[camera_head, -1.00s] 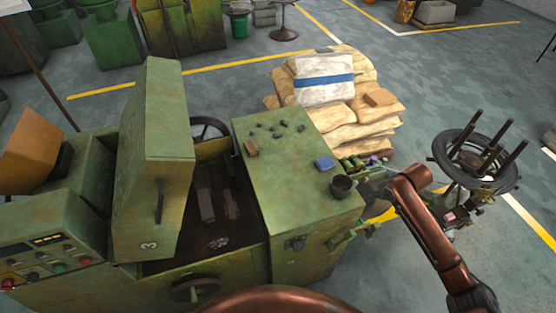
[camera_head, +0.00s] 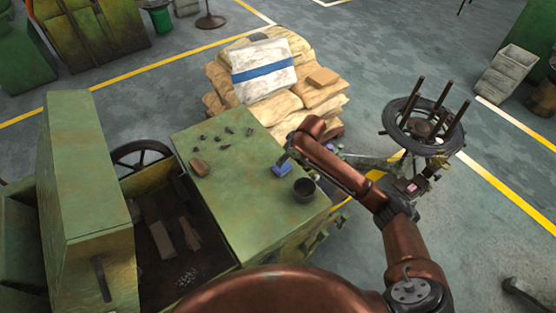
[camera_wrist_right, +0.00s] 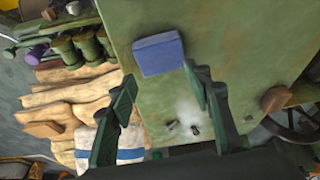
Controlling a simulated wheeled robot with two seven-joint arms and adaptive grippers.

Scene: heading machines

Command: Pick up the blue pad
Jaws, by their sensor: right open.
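The blue pad (camera_head: 282,169) lies on the green machine top (camera_head: 240,215), near its right edge. My left gripper is not in view.
A brown block (camera_head: 199,167) and several small dark bits lie on the same top. Stacked sacks (camera_head: 265,72) stand behind, and a wheel-like stand (camera_head: 430,125) is at the right.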

